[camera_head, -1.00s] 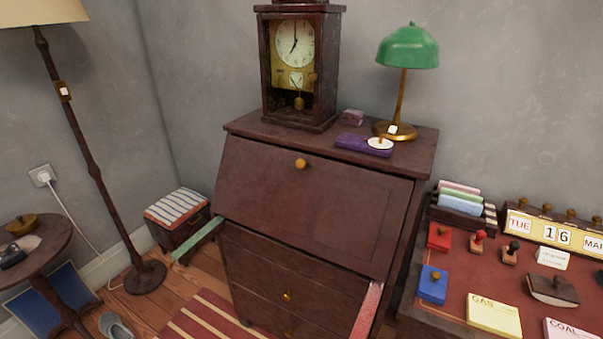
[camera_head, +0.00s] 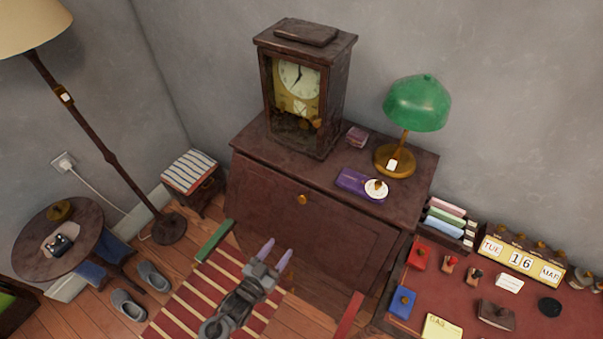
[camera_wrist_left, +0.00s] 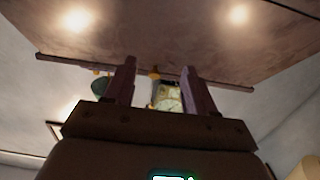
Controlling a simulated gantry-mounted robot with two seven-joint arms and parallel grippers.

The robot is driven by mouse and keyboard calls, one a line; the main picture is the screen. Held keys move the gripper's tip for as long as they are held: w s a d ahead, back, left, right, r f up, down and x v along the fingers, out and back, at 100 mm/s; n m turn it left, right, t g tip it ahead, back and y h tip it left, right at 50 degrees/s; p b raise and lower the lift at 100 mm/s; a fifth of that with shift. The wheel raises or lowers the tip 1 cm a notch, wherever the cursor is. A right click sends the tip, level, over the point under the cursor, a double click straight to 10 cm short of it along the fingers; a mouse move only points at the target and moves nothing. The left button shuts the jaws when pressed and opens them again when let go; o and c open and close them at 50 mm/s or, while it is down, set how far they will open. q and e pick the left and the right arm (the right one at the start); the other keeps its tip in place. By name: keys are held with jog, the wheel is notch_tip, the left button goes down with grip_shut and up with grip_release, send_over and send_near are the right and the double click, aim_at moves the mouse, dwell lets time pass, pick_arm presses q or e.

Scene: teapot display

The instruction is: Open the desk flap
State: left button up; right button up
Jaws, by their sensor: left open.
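The dark wooden desk flap (camera_head: 310,225) is closed, its face slanted, with a small brass knob (camera_head: 302,199) near its upper edge. My left gripper (camera_head: 274,248) is open and empty in front of the flap, below and left of the knob in the head view. My right gripper is not in view.
A green support bar (camera_head: 214,241) and a red one (camera_head: 348,317) stick out from the desk's sides. A clock (camera_head: 297,85), a green lamp (camera_head: 416,105) and a purple box (camera_head: 357,184) stand on top. A side desk (camera_head: 465,295) is at right.

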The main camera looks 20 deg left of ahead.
pick_arm(q)
jog(key=p, duration=0.4)
send_near(302, 201)
jog(key=s+f, duration=0.1)
jog(key=s, duration=0.2)
jog(key=w, duration=0.6)
jog(key=w+d+p, duration=0.1)
jog(key=w, duration=0.2)
jog(key=shift+w+r, duration=0.3)
jog(key=shift+r, duration=0.1)
jog(key=shift+w+d, duration=0.1)
jog(key=shift+w, duration=0.75)
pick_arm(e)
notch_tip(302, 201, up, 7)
pick_arm(q)
jog(key=shift+c, duration=0.3)
grip_shut()
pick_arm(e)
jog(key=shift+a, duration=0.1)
